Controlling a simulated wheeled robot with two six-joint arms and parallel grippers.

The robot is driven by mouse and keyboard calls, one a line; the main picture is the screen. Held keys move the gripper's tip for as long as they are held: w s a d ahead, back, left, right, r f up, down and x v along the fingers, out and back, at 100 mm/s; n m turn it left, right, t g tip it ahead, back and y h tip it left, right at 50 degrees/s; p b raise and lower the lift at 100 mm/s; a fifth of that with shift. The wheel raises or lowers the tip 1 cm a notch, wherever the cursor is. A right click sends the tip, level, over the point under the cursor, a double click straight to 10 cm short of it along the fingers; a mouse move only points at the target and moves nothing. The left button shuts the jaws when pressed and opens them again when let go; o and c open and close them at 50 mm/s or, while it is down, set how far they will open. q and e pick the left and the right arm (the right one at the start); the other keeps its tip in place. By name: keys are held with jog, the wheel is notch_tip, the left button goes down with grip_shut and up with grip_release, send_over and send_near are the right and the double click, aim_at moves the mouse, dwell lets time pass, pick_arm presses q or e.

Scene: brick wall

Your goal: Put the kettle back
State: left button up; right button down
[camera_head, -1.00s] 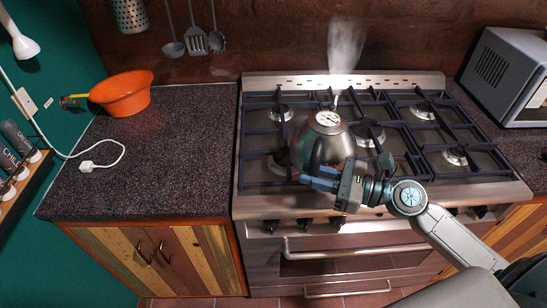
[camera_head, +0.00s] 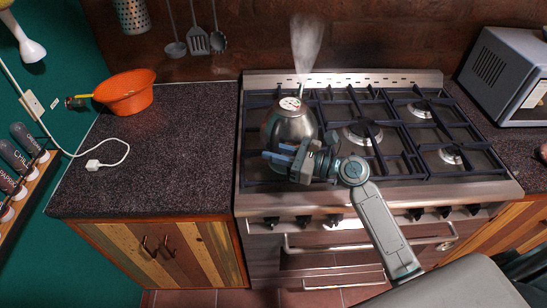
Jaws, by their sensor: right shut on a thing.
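The metal kettle (camera_head: 288,122) is over the left part of the gas stove (camera_head: 380,187), with steam rising from its spout. I cannot tell whether its base touches the grates. My right gripper (camera_head: 280,155) is at the kettle's near side, shut on its handle, which the fingers mostly hide. My left gripper is not in view.
A dark stone counter (camera_head: 160,150) lies left of the stove, mostly clear. It bears an orange colander (camera_head: 125,93) at the back and a white plug with a cord (camera_head: 95,165). A microwave (camera_head: 505,75) stands at the right. Utensils hang on the wall behind.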

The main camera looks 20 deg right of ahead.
jog(key=shift+w+a+r, duration=0.15)
jog(key=shift+w+r, duration=0.05)
jog(key=shift+w, duration=0.1)
notch_tip(320, 180, down, 4)
jog(key=shift+r+p, duration=0.25)
jog(key=shift+p, duration=0.25)
jog(key=shift+f+b, duration=0.35)
jog(key=shift+f, duration=0.35)
jog(key=c, duration=1.3)
grip_release()
jog(key=shift+s, duration=0.15)
